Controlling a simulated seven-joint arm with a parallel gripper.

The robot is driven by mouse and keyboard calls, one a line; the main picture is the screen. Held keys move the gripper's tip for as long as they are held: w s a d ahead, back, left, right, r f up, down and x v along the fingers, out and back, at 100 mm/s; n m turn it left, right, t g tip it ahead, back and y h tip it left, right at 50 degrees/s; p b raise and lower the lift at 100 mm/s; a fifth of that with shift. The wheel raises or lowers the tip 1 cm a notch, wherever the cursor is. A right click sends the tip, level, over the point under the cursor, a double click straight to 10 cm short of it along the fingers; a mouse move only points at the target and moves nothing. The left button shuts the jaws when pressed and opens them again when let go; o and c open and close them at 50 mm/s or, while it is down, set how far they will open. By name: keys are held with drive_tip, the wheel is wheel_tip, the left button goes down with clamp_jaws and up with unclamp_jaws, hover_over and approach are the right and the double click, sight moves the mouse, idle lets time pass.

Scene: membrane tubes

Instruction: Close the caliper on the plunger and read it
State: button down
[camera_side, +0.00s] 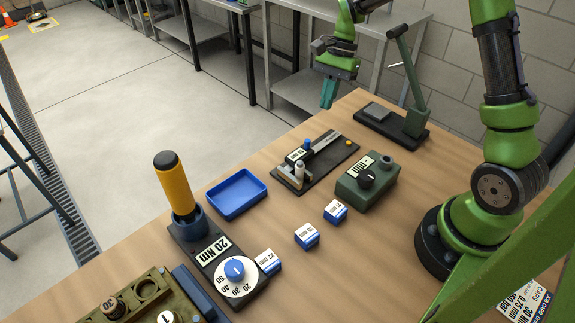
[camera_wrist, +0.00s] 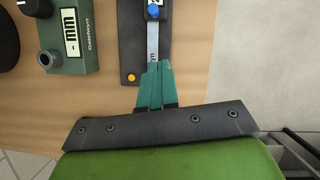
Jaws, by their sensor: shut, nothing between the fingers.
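The caliper (camera_side: 327,141) lies on a black board in the side view. It has a steel beam, a slider with a small label and a blue knob (camera_side: 307,144). A pale upright cylinder (camera_side: 299,171) stands at its near end; I cannot tell for sure that it is the plunger. In the wrist view the beam (camera_wrist: 153,48) and blue knob (camera_wrist: 154,12) show, and the jaws are out of frame. My gripper (camera_side: 326,105) has teal fingers, shut and empty, raised above and behind the far end of the board. Its fingertips (camera_wrist: 158,65) overlap the beam in the wrist view.
A green readout box (camera_side: 367,183) with a black knob shows "- mm". A yellow button (camera_side: 348,143) sits on the board. A lever press (camera_side: 405,110) stands behind. Blue-white boxes (camera_side: 307,236), an empty blue tray (camera_side: 237,194) and a 20 Nm dial fixture (camera_side: 222,262) stand nearer.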

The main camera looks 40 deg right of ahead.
sight(308, 140)
drive_tip(key=v, duration=0.4)
drive_tip(key=c, duration=1.2)
unclamp_jaws()
drive_tip(key=a+r, duration=0.2)
drive_tip(key=r, duration=0.1)
drive_tip(key=a+r, duration=0.1)
drive_tip(key=r, duration=0.1)
drive_tip(key=shift+s+r, duration=0.15)
drive_tip(key=shift+s, duration=0.15)
drive_tip(key=shift+o, duration=0.5)
drive_tip(key=shift+a, duration=0.2)
drive_tip(key=x, duration=1.6)
drive_tip(key=shift+s+a+f, duration=0.1)
drive_tip(key=shift+f, duration=0.25)
drive_tip(key=shift+c, duration=0.2)
